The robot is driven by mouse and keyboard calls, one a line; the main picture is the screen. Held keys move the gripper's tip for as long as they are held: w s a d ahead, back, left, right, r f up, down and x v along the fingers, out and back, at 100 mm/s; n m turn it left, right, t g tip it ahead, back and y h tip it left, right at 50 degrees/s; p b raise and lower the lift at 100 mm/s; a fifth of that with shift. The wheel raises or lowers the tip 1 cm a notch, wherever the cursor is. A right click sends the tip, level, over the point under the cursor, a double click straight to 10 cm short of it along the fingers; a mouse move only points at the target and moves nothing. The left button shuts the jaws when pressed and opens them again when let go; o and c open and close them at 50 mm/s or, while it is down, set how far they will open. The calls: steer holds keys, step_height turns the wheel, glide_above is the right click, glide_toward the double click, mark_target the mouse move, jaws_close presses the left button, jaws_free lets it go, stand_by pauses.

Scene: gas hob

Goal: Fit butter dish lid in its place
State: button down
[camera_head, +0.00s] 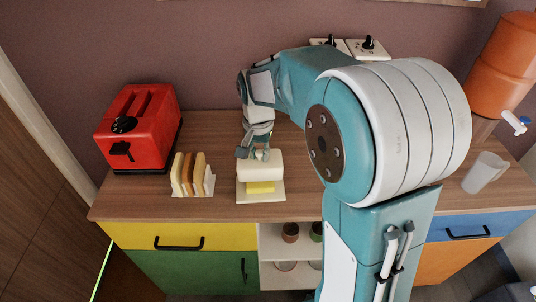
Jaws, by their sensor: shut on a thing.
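The butter dish lid (261,170) is a white, box-shaped cover with a small knob on top. My gripper (260,154) is shut on the lid's knob from above. The lid is over the yellow butter (260,188), which shows below the lid's lower edge. The butter sits on the white butter dish base (272,197) near the counter's front edge. The lid appears above the base with a gap at the front. The rear of the base is hidden behind the lid.
Bread slices in a white rack (208,184) stand just left of the dish. A red toaster (138,130) is farther left. An orange dispenser (500,65) and a clear jug (484,172) are at the right. My arm hides much of the counter (220,120) right of the dish.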

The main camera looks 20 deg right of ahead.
steer(key=shift+w+a, duration=0.1)
steer(key=shift+a, duration=0.15)
steer(key=shift+d+f, duration=0.35)
steer(key=shift+f, duration=0.45)
steer(key=shift+a+f, duration=0.25)
steer(key=shift+f, duration=1)
steer(key=shift+d+f, duration=0.1)
steer(key=shift+f, duration=0.95)
steer(key=shift+f, duration=0.5)
steer(key=shift+c, duration=2.1)
jaws_free()
steer(key=shift+r, duration=0.1)
step_height(320, 180, up, 12)
steer(key=shift+f, duration=0.15)
